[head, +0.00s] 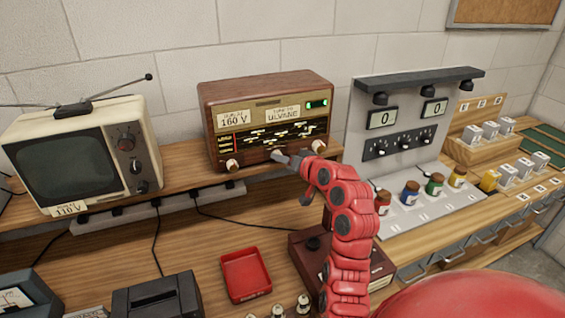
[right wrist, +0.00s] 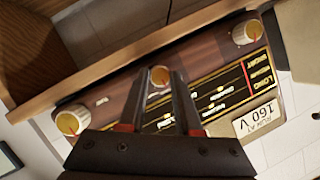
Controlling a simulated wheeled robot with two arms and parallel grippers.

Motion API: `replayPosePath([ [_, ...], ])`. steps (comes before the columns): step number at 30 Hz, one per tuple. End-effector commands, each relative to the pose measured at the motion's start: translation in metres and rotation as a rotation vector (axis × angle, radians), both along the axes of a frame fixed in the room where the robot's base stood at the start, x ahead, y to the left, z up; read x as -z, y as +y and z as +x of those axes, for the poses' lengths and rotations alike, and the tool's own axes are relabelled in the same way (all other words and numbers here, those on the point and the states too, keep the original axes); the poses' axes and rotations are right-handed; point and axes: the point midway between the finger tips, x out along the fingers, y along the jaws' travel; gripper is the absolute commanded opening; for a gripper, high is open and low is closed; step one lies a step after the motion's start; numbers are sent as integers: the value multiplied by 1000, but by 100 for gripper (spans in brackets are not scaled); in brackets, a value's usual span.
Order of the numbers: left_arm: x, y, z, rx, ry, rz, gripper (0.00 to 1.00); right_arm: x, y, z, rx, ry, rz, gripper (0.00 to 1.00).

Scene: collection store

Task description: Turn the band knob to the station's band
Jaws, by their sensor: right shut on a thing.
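The brown wooden radio (head: 262,90) stands on the shelf against the wall. Its dark dial has several station labels, too small to read in the head view. Its cards read 160 V (head: 234,119) and ULVANE (head: 283,114), and two green lights glow at upper right. My right gripper (head: 281,157) is at the front's lower middle. In the right wrist view its fingers lie either side of the middle knob (right wrist: 160,75), shut on it. The left knob (head: 232,164) and right knob (head: 318,147) are free. The middle knob's pointer is unclear. My left gripper is out of view.
An old television (head: 75,150) stands left of the radio. To the right is a grey panel (head: 400,125) with two displays reading 0 and coloured jars below. A red tray (head: 245,274) and dark boxes are on the lower bench. My arm crosses in front of the shelf edge.

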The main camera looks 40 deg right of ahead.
Motion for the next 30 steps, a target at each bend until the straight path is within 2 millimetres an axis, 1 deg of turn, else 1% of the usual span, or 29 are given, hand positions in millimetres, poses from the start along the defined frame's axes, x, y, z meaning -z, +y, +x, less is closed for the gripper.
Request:
replayPosePath([
  [6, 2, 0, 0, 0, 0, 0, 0, -1, -1, 0, 1, -12, 36, 0],
  [17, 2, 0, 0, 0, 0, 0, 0, -2, -1, 0, 2, -14, 39, 0],
  [18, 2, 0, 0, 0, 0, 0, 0, -1, -1, 0, 2, -14, 39, 35],
  [20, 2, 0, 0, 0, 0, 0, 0, -1, -1, 0, 1, -13, 39, 46],
  [21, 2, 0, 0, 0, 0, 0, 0, -1, -1, 0, 1, -13, 39, 53],
  [23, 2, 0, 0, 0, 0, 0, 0, -1, -1, 0, 1, -12, 40, 63],
  [30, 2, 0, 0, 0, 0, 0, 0, 0, 0, 0, 0, -11, 40, 63],
])
